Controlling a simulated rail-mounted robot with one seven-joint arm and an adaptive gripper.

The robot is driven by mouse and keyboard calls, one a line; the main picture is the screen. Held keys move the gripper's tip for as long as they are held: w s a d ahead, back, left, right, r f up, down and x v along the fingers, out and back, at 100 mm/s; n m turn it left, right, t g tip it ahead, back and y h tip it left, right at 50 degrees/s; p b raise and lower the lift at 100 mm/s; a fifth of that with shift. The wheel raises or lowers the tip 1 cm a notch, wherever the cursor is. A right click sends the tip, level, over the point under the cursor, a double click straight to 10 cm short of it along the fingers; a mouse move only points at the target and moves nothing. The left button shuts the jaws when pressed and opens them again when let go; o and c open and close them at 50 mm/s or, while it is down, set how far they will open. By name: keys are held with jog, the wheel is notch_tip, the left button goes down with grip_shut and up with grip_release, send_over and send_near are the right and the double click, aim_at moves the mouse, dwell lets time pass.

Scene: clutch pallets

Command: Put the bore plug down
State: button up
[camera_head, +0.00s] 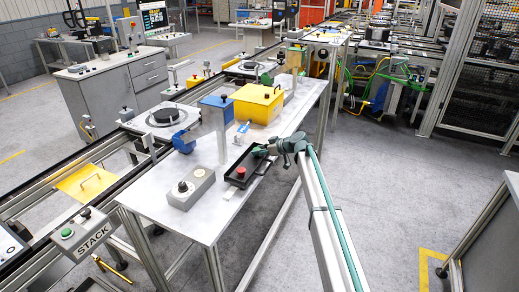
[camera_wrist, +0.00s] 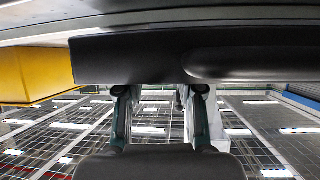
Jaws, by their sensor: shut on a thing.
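My gripper (camera_head: 262,151) reaches in over the back right end of a small black tray (camera_head: 233,187) on the grey bench. In the wrist view its two fingers (camera_wrist: 160,95) are spread some way apart, shut on what I take to be the bore plug. The plug itself is not clearly made out in either view. The dark side of the tray (camera_wrist: 125,60) lies across the fingertips in the wrist view. I cannot tell whether the plug touches the tray floor. A small red-topped piece (camera_head: 241,171) sits in the tray's front left part.
A yellow bin (camera_head: 258,105), a blue box (camera_head: 215,103) and a post (camera_head: 222,145) stand behind. The bench's front corner (camera_head: 205,228) is bare.

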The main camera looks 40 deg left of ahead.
jog(key=shift+f, duration=0.25)
jog(key=shift+f+b, duration=0.15)
jog(key=shift+b, duration=0.25)
jog(key=o, duration=1)
jog(key=shift+c, duration=0.2)
